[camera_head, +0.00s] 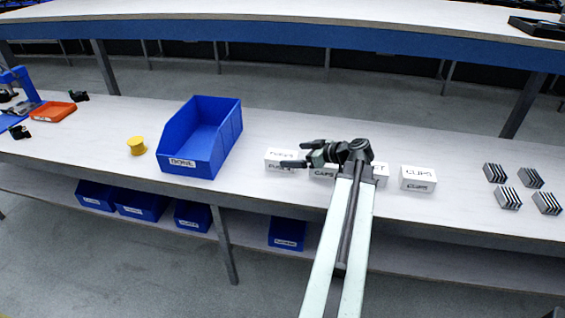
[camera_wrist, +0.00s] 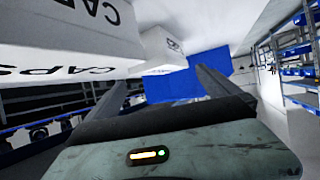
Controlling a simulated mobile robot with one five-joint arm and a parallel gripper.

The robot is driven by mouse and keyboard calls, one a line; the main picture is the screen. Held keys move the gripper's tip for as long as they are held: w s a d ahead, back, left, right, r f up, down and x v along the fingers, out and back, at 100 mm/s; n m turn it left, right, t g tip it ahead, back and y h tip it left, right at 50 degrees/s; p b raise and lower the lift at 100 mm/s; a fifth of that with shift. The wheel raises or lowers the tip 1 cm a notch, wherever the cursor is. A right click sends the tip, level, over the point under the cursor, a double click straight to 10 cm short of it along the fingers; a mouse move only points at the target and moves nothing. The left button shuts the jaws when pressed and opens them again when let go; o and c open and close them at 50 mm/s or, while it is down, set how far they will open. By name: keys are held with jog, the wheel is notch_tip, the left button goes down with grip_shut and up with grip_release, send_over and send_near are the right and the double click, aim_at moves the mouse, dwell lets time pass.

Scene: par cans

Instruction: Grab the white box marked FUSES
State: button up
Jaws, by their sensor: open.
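The white FUSES box (camera_head: 273,158) is the leftmost of a row of white boxes on the bench in the head view. My gripper (camera_head: 294,155) overlaps its right part there, with fingers apart and pointing left. In the wrist view the picture is turned over, and a white box (camera_wrist: 163,48) with a barely readable label lies beyond the fingers. It seems to be the FUSES box. My gripper (camera_wrist: 163,76) shows open and empty there. I cannot tell whether a finger touches the box.
The CAPS box (camera_head: 322,174) is right beside it, partly hidden by my gripper, and looms close in the wrist view (camera_wrist: 70,40). A partly hidden box (camera_head: 381,173) and the CLIPS box (camera_head: 418,179) stand right. A blue BONE-like labelled bin (camera_head: 196,150) stands left.

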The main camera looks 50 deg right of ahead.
aim_at(286, 156)
jog(key=b+x, duration=0.2)
jog(key=x, duration=0.2)
jog(key=shift+w+a+f, duration=0.15)
jog(key=shift+w+f, duration=0.1)
jog(key=shift+w, duration=0.05)
jog(key=shift+c, duration=0.7)
jog(key=c, duration=1.7)
jog(key=shift+r, duration=0.1)
jog(key=shift+c, duration=0.2)
